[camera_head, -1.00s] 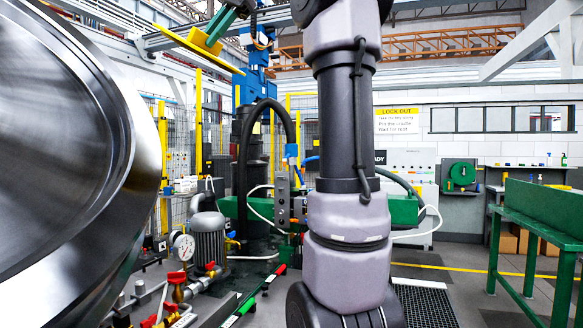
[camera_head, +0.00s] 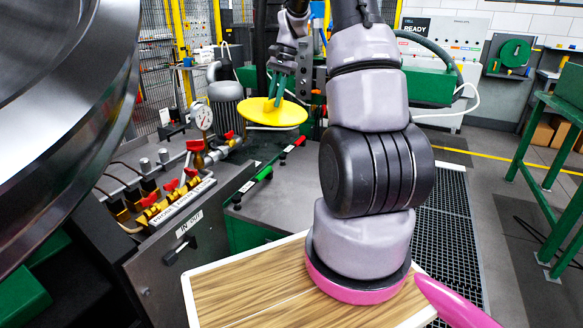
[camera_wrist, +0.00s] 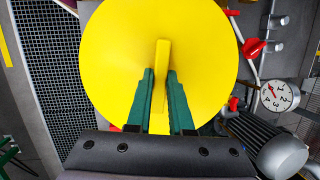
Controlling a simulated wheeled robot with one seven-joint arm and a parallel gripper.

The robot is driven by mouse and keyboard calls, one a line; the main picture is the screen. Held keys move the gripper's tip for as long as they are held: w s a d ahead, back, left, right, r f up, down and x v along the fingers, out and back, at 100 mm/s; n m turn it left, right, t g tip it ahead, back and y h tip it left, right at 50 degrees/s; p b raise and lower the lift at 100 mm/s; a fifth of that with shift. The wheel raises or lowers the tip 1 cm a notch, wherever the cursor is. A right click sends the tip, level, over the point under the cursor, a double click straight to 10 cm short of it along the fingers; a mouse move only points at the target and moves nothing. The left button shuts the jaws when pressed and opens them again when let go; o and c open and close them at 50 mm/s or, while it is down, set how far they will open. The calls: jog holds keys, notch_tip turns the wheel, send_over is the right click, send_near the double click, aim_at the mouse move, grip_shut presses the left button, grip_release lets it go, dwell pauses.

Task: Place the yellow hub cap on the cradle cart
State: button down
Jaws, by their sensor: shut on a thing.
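The yellow hub cap (camera_head: 287,114) is a flat round disc with a raised rib in its middle. It hangs in the air near the picture's centre in the head view, its broad face tilted a little. In the wrist view the hub cap (camera_wrist: 115,50) fills the upper middle. My gripper (camera_wrist: 160,80) has green fingers shut on the rib from both sides. In the head view my gripper (camera_head: 276,94) stands above the disc. I cannot make out a cradle cart in either view.
A large shiny metal wheel (camera_head: 75,120) fills the left side. A bench with red-handled valves (camera_head: 171,187) and a pressure gauge (camera_head: 202,117) stands beside it. A green table (camera_head: 560,105) is at the right. A floor grating (camera_head: 450,220) lies right of my arm.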

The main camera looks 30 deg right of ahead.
jog(key=shift+n+g+h, duration=0.4)
jog(key=shift+g+h, duration=0.3)
jog(key=s+f, duration=0.3)
jog(key=f, duration=0.5)
jog(key=s+d+f, duration=0.1)
jog(key=s+f, duration=0.2)
jog(key=f, duration=0.5)
jog(key=s+f, duration=0.3)
jog(key=f, duration=0.6)
jog(key=shift+s+d, duration=0.1)
jog(key=shift+d, duration=0.15)
jog(key=shift+w+d+x, duration=0.1)
jog(key=shift+d+x, duration=0.05)
jog(key=shift+x, duration=0.6)
jog(key=shift+w+d+x, duration=0.1)
jog(key=shift+x, duration=0.6)
jog(key=shift+w+d+x, duration=0.1)
jog(key=shift+d+x, duration=0.05)
jog(key=shift+x, duration=0.6)
jog(key=shift+f, duration=0.2)
jog(key=c, duration=0.9)
grip_release()
jog(key=shift+o, duration=0.5)
jog(key=shift+r, duration=0.1)
